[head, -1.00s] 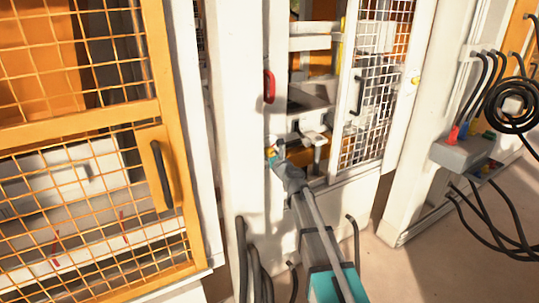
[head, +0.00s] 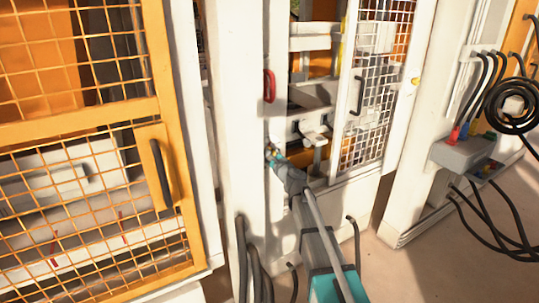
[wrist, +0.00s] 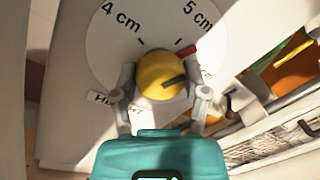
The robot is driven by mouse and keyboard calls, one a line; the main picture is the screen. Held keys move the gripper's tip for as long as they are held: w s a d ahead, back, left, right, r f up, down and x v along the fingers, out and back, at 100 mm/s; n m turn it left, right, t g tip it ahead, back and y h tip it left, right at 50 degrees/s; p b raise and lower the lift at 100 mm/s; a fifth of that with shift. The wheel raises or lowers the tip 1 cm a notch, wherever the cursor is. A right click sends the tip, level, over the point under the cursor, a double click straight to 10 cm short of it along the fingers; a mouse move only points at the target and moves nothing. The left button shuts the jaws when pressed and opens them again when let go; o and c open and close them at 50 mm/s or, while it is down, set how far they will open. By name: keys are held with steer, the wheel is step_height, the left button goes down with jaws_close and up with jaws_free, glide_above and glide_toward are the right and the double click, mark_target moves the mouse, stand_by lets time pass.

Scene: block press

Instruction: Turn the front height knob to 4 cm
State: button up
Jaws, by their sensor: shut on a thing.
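The front height knob is a round yellow knob (wrist: 160,76) on a white dial (wrist: 105,50) in the wrist view. The dial carries a "4 cm" label at upper left and a "5 cm" label at upper right, with black ticks below them. A red pointer (wrist: 187,50) sticks out to the upper right of the knob, on the 5 cm side. A dark bar lies across the knob's lower right. My gripper (wrist: 162,95) is shut on the knob, one finger on each side. In the head view my gripper (head: 273,155) is at the white post; the knob is mostly hidden there.
A red handle (head: 269,86) sits on the white post above my gripper. A white mesh door (head: 365,110) with a black handle is to the right. An orange mesh door (head: 85,112) is at left. Black cables (head: 250,260) hang below the post.

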stand_by(0.4)
steer(key=o, duration=1.1)
steer(key=shift+o, duration=0.2)
steer(key=shift+m, duration=0.3)
